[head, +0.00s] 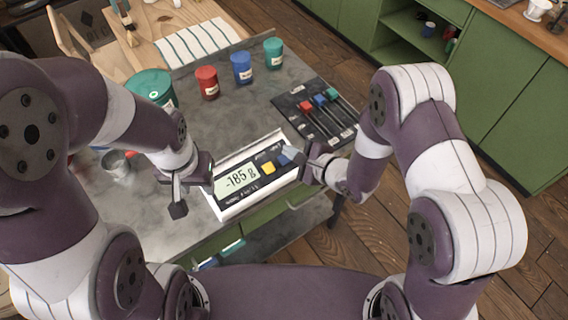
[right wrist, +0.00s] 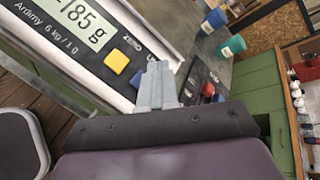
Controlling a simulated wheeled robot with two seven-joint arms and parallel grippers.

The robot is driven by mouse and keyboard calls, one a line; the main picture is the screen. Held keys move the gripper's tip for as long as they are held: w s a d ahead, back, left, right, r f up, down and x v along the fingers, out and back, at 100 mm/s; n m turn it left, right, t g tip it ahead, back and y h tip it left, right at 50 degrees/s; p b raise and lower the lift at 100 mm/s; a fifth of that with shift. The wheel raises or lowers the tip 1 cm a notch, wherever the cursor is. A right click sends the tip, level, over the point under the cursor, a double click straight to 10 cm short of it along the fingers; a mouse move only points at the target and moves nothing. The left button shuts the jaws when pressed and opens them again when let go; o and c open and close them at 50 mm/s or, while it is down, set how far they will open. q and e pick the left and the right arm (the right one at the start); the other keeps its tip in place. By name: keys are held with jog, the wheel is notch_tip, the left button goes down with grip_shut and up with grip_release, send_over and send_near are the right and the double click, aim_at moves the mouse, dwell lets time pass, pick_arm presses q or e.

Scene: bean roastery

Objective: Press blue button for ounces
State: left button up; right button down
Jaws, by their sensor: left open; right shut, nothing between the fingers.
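The scale (head: 237,208) lies on the grey table in front of me, its display (head: 237,179) reading -185 g. A yellow button (head: 268,168) and a blue button (head: 283,160) sit right of the display. My right gripper (head: 294,155) is shut and empty, its fingertips at the blue button's side of the panel. In the right wrist view the yellow button (right wrist: 116,61) is clear, while the blue button (right wrist: 136,78) is partly hidden by the shut fingers (right wrist: 158,84). I cannot tell whether they touch it. My left gripper (head: 192,193) is open and empty at the scale's left end.
Red (head: 207,83), blue (head: 242,68) and green (head: 273,54) canisters stand at the back. A metal cup (head: 115,164) stands left of my left gripper. Green cabinets (head: 500,100) are at the right.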

aim_at(277, 153)
jog(key=shift+w+a+f+b, duration=0.1)
jog(key=shift+f+b, duration=0.2)
jog(key=shift+f, duration=0.3)
jog(key=shift+w+a+f+b, duration=0.1)
jog(key=shift+f+b, duration=0.15)
jog(key=shift+f, duration=0.3)
jog(key=shift+w+a+f+b, duration=0.1)
jog(key=shift+w+f+b, duration=0.1)
jog(key=shift+f+b, duration=0.35)
pick_arm(q)
notch_tip(277, 153, down, 3)
jog(key=shift+f, duration=0.1)
pick_arm(e)
jog(key=shift+w+a+f, duration=0.1)
jog(key=shift+w+f, duration=0.05)
jog(key=shift+f, duration=0.1)
pick_arm(q)
jog(key=shift+f, duration=0.15)
pick_arm(e)
jog(key=shift+w+f, duration=0.1)
jog(key=shift+f, duration=0.2)
